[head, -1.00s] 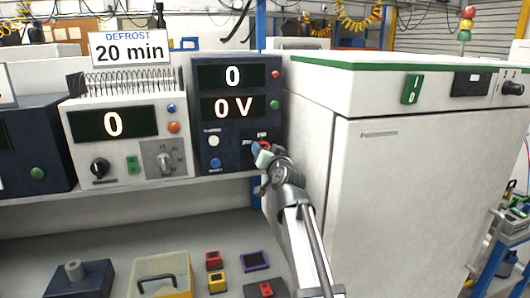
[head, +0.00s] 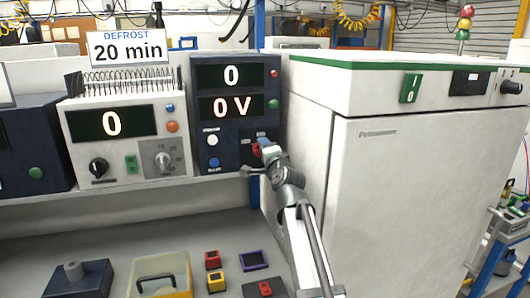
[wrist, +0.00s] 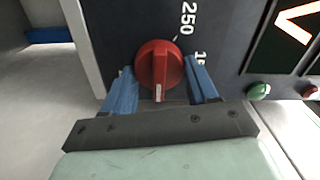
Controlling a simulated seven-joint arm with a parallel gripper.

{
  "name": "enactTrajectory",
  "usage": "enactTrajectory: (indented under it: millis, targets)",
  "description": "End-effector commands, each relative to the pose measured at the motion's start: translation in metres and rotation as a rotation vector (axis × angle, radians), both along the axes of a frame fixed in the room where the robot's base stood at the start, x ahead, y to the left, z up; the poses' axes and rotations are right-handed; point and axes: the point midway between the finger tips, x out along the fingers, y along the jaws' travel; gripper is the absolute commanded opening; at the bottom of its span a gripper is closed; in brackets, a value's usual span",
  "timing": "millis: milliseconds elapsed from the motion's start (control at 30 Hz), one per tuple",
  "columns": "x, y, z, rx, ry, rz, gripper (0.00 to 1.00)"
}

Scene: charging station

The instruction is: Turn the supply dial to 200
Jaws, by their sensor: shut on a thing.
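The supply dial (wrist: 160,66) is a red knob on the dark blue supply unit (head: 206,138). In the wrist view its white mark points down, towards my gripper's body, and the printed 250 and part of another number show beside it. My gripper (wrist: 161,88) has its blue fingers on either side of the dial, shut on it. In the head view my gripper (head: 261,148) is at the unit's lower right and covers most of the dial. The unit's displays read 0 and 0 V.
A white unit (head: 80,150) with a display and knobs stands left of the supply unit. A large white cabinet (head: 400,200) stands close on the right. Below lie a yellow tray (head: 185,265) and several small coloured blocks.

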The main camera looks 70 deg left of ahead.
Motion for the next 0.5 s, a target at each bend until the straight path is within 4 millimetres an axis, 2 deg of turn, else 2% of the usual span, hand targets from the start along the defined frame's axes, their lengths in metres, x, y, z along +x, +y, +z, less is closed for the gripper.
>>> enactTrajectory:
  millis: [500]
  targets:
    - [-0.0004, 0.0002, -0.0023, 0.000, 0.491, 0.000, 0.28]
